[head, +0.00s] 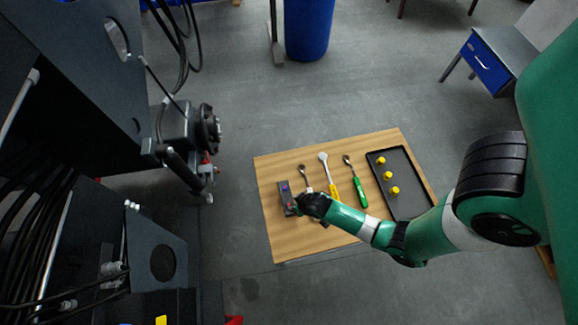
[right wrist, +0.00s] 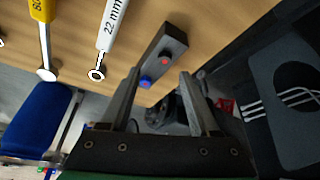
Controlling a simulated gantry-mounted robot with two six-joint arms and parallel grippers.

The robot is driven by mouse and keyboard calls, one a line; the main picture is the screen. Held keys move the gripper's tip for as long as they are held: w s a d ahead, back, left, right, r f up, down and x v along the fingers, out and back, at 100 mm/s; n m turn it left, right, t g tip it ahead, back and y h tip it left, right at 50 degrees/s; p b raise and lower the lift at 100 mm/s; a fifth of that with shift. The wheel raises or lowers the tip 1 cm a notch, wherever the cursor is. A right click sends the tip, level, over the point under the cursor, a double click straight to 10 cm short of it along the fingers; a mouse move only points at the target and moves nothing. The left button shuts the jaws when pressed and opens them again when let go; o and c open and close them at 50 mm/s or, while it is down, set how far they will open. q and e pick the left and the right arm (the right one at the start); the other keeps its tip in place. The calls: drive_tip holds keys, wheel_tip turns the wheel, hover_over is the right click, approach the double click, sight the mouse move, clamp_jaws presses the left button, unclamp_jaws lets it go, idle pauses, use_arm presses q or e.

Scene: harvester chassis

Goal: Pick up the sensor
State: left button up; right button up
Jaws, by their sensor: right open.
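The sensor (head: 286,197) is a small dark grey box at the left side of the wooden tabletop. In the right wrist view the sensor (right wrist: 166,49) shows one red and one blue round spot on its face. My right gripper (head: 295,207) is beside the sensor in the head view and covers part of that area. In the right wrist view my right gripper (right wrist: 160,73) is open, with its two fingers apart and nothing clamped. The sensor's near end shows between the fingers, closer to the left one. My left gripper is not in view.
Several hand tools, including a yellow-handled wrench (head: 333,190) and a green-handled tool (head: 357,185), lie right of the sensor on the table (head: 275,165). A black tray (head: 408,207) holds yellow pieces (head: 388,176). The dark chassis (head: 70,110) stands close on the left.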

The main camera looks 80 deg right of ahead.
drive_tip(key=shift+b+x, duration=0.35)
drive_tip(key=shift+x, duration=0.75)
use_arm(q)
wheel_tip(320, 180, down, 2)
